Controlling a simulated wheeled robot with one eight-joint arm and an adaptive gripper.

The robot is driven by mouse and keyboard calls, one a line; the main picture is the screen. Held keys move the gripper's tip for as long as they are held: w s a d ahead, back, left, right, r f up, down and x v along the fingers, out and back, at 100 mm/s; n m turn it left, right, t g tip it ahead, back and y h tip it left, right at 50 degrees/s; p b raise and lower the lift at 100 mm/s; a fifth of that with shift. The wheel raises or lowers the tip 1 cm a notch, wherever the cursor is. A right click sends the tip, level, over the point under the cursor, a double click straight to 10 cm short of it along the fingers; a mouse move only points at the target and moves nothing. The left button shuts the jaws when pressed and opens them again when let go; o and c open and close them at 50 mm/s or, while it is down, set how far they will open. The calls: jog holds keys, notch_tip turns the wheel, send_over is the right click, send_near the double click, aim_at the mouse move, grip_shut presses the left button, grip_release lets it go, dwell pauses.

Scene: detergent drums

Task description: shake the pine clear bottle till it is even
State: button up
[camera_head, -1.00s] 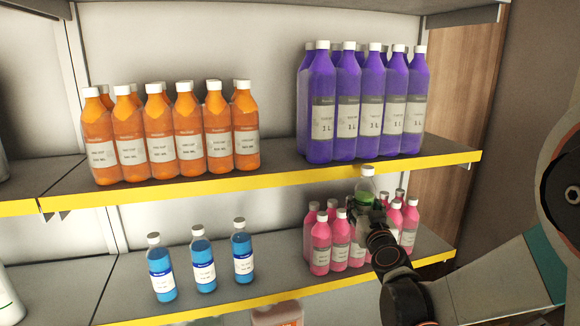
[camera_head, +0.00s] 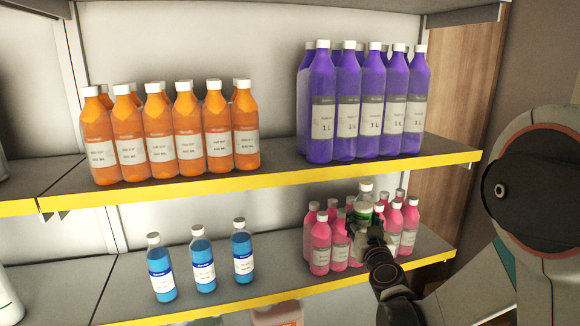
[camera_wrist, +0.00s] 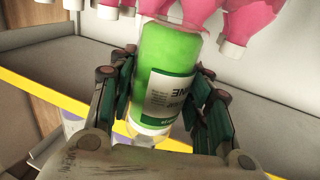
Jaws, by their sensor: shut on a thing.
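The pine clear bottle (camera_head: 364,208) is a clear bottle with a white cap and a green and white label. My gripper (camera_head: 364,230) is shut on it and holds it in front of the pink bottles on the lower shelf. In the wrist view the bottle (camera_wrist: 172,62) sits between the two fingers of my gripper (camera_wrist: 165,100), with the green band and white label facing the camera. There it appears slightly tilted. The gripper hides part of its body in the head view, and I cannot tell how even its contents are.
Pink bottles (camera_head: 320,245) stand close behind and beside the held bottle. Purple bottles (camera_head: 348,115) and orange bottles (camera_head: 160,145) fill the upper shelf, whose yellow edge (camera_head: 280,173) is just above. Three blue bottles (camera_head: 203,265) stand at left on the lower shelf, with free room between.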

aim_at(366, 200)
jog(key=r, duration=0.4)
jog(key=s+r, duration=0.1)
jog(key=r, duration=0.2)
jog(key=shift+w+f, duration=0.25)
jog(key=shift+f, duration=1.6)
jog(key=shift+w+f, duration=0.2)
jog(key=shift+f, duration=1.6)
jog(key=r, duration=0.5)
jog(key=s+r, duration=0.1)
jog(key=r, duration=0.1)
jog(key=shift+r, duration=0.35)
jog(key=f, duration=0.5)
jog(key=w+f, duration=0.1)
jog(key=f, duration=0.1)
jog(key=shift+f, duration=0.3)
jog(key=shift+s+r, duration=0.15)
jog(key=shift+s, duration=0.2)
jog(key=shift+w, duration=0.2)
jog(key=shift+s, duration=0.1)
